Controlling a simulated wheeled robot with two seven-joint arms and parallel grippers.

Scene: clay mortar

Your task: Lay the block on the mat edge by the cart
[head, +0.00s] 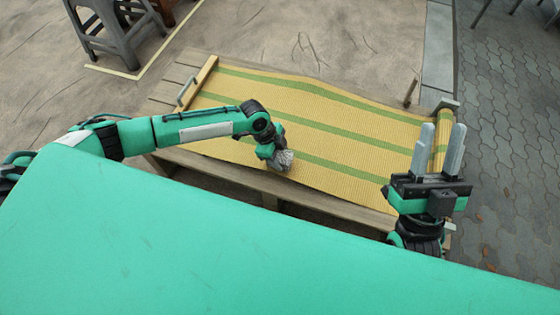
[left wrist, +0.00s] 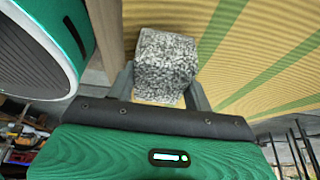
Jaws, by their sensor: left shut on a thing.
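The block (head: 285,161) is a grey speckled stone cube. In the left wrist view the block (left wrist: 166,66) sits between the two fingers of my left gripper (left wrist: 160,85), which is shut on it. In the head view my left gripper (head: 276,157) is over the near part of the mat; whether the block touches the mat I cannot tell. The yellow mat (head: 330,130) with green stripes lies across a low wooden platform (head: 228,170). My right gripper (head: 442,135) is open and empty at the mat's right end, fingers apart. I cannot make out for certain which thing is the cart.
A wooden bar with a metal handle (head: 186,91) runs along the mat's left end. The mat's right end looks rolled (head: 441,130). A grey plastic stool (head: 115,35) stands at the upper left. Grey paving (head: 510,140) lies to the right. The mat's middle is clear.

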